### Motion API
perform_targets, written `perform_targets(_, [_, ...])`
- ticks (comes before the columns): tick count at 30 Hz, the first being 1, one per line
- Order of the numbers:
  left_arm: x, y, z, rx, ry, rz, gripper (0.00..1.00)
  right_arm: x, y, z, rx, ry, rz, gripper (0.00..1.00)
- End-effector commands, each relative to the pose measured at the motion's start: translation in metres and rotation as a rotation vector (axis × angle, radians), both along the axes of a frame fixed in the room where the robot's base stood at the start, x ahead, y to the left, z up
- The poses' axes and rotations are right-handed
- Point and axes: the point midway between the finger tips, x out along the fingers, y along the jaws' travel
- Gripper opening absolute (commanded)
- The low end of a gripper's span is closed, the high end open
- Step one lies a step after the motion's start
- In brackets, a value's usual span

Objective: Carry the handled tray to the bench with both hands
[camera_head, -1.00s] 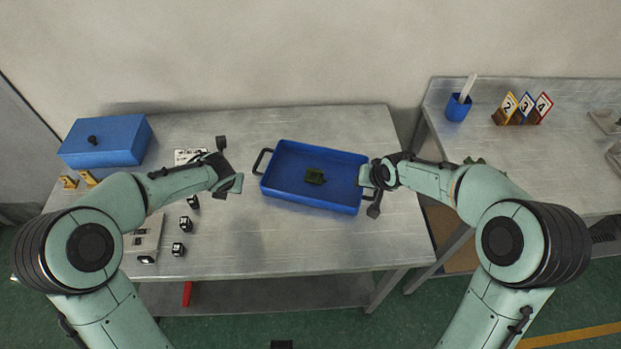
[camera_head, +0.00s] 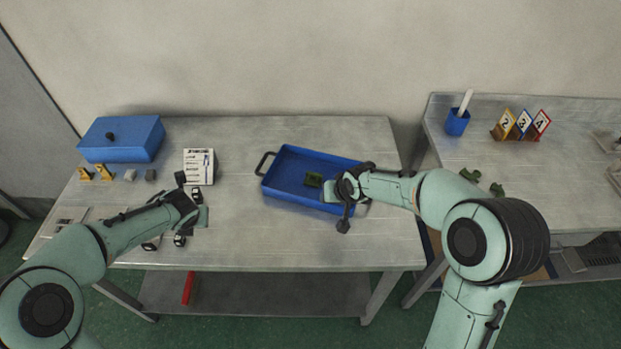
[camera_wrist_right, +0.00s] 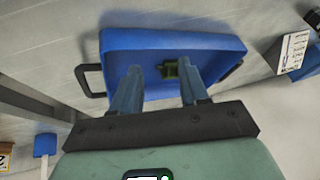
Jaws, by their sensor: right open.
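The blue handled tray (camera_head: 285,185) lies on the left table with a small dark green part (camera_head: 313,180) inside. Its left black handle (camera_head: 264,163) is free; its other handle is hidden behind my right arm in the head view. My right gripper (camera_head: 332,194) is over the tray's right part. In the right wrist view its fingers (camera_wrist_right: 158,85) are spread and empty above the tray (camera_wrist_right: 130,42), with the black handle (camera_wrist_right: 88,80) left of them. My left gripper (camera_head: 203,214) is left of the tray, apart from it; its jaws are not clear.
A blue lidded box (camera_head: 122,140), a white printed sheet (camera_head: 199,167) and small dark blocks are on the table's left side. The right bench (camera_head: 470,150) has a blue cup (camera_head: 456,123), numbered cards (camera_head: 524,123) and green parts (camera_head: 484,181). A gap separates the tables.

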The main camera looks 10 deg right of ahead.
Motion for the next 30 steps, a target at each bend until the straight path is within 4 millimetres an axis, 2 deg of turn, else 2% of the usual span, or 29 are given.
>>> perform_targets(15, [0.0,0.0,0.0,0.0,0.0,0.0,0.44,-0.044,-0.018,0.087,0.002,-0.006,-0.012,0.44])
perform_targets(21, [0.0,0.0,0.0,0.0,0.0,0.0,0.44,-0.052,-0.021,0.101,0.001,-0.003,-0.015,0.44])
perform_targets(30, [0.0,0.0,0.0,0.0,0.0,0.0,0.44,-0.053,-0.021,0.102,0.0,-0.002,-0.015,0.44])
